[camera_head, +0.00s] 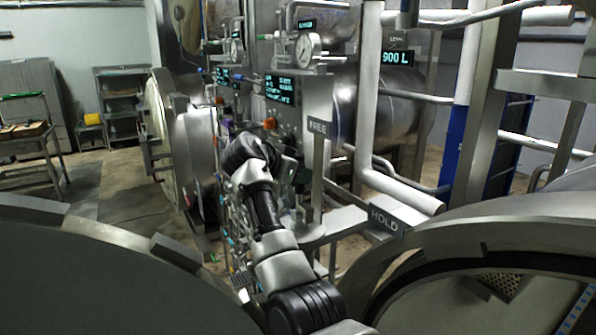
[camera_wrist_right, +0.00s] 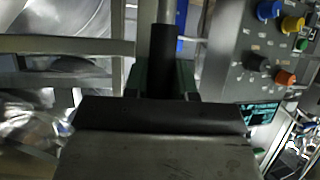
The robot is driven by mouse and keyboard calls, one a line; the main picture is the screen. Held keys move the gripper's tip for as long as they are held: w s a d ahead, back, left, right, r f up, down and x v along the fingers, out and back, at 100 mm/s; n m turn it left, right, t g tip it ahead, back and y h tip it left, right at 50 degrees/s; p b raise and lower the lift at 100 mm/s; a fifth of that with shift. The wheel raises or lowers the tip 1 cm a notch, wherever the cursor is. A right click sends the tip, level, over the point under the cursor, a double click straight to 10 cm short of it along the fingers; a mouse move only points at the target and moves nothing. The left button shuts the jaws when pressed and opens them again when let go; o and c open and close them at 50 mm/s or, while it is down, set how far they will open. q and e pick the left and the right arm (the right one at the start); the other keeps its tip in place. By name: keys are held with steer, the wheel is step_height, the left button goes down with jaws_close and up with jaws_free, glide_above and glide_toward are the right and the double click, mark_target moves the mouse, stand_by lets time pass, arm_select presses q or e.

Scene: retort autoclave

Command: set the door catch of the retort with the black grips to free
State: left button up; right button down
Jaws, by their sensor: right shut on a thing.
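My right gripper (camera_wrist_right: 163,84) is shut on a black grip (camera_wrist_right: 162,66) in the right wrist view. The grip sits between its two dark green fingers, and a bare metal rod (camera_wrist_right: 166,12) runs on from the grip. In the head view my right wrist reaches up to the left of the FREE plate (camera_head: 319,128); its fingers and the held grip are hidden or too small to make out. The HOLD plate (camera_head: 384,220) is lower and to the right. Which plate the catch lines up with, I cannot tell. My left gripper is out of view.
A large round retort rim (camera_head: 500,235) fills the lower right, and a dark round door (camera_head: 80,280) the lower left. A control panel (camera_head: 283,88) with gauges and knobs stands just behind my right wrist. Pipes (camera_head: 395,190) run on the right. Open floor (camera_head: 115,190) lies at left.

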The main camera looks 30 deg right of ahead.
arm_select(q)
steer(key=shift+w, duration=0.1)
arm_select(e)
steer(key=c, duration=1)
jaws_free()
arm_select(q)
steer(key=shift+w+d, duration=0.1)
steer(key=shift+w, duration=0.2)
arm_select(e)
steer(key=shift+o, duration=0.4)
steer(key=shift+w+d+f, duration=0.1)
steer(key=shift+w, duration=0.05)
steer(key=shift+a+b, duration=0.3)
steer(key=shift+a, duration=0.1)
arm_select(q)
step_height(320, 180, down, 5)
steer(key=b, duration=0.4)
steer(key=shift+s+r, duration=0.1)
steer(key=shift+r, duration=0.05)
arm_select(e)
steer(key=v, duration=1)
steer(key=shift+r, duration=0.2)
